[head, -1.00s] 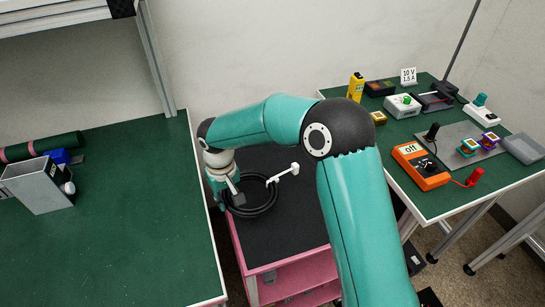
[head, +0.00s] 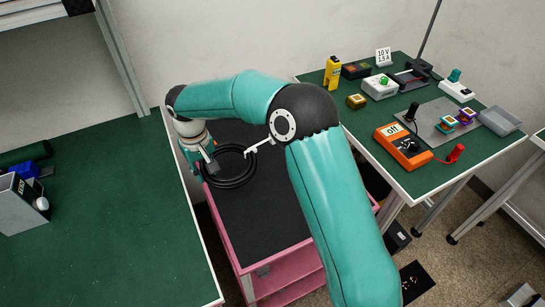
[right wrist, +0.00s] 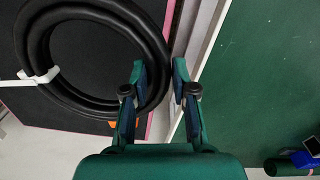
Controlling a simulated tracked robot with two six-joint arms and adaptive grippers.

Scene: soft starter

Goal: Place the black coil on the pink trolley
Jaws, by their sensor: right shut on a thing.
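The black coil (head: 233,184) is a ring of thick cable with a white tie on its right side. It is at the far left part of the black top of the pink trolley (head: 285,268). I cannot tell whether it rests on the top or hangs just above it. My right gripper (head: 207,168) is shut on the coil's rim. In the right wrist view the coil (right wrist: 28,35) lies flat to the camera, and its rim passes between the fingers (right wrist: 160,72). My left gripper is not in view.
A green workbench (head: 110,230) stands close on the trolley's left, with a grey box (head: 18,208) on it. A second green table (head: 440,165) on the right holds an orange meter (head: 402,147) and several devices. The trolley's front top is clear.

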